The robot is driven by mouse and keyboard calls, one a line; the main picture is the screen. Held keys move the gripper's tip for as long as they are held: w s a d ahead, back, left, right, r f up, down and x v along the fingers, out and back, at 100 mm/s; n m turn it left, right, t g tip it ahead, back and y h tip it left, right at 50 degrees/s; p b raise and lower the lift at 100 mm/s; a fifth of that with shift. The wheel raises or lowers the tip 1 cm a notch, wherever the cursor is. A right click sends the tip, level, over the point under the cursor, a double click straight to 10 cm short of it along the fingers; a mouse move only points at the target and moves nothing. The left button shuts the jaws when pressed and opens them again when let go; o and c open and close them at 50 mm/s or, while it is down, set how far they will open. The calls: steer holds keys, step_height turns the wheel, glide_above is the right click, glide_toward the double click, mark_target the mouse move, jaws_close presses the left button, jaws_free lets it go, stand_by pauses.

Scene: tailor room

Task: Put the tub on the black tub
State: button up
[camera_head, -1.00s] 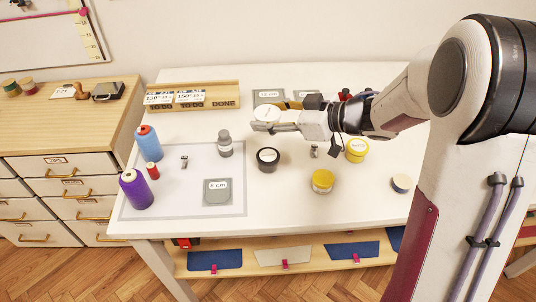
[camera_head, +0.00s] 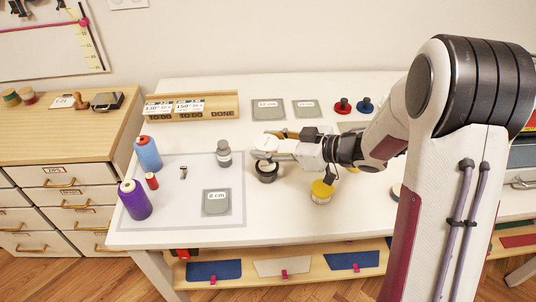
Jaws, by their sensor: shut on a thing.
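A tub with a white lid (camera_head: 264,145) is held at the tip of my gripper (camera_head: 276,149). My gripper is shut on it, coming in from the right. The black tub (camera_head: 267,176) stands upright on the white table, directly below the held tub in this view. The held tub and the gripper's fingers hide part of the black tub's top. I cannot tell whether the two tubs touch.
A yellow tub (camera_head: 321,192) stands just right of the black tub. A grey bottle (camera_head: 224,154) and an 8 cm plate (camera_head: 216,201) are to the left. Thread cones, purple (camera_head: 135,200) and blue (camera_head: 148,153), stand further left. A wooden rack (camera_head: 190,107) is behind.

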steer(key=shift+f, duration=1.9)
steer(key=shift+f, duration=0.15)
steer(key=o, duration=1.1)
steer(key=shift+s+d+r, duration=0.2)
steer(key=shift+d+r, duration=0.15)
steer(key=shift+d, duration=0.1)
steer(key=shift+v, duration=5.5)
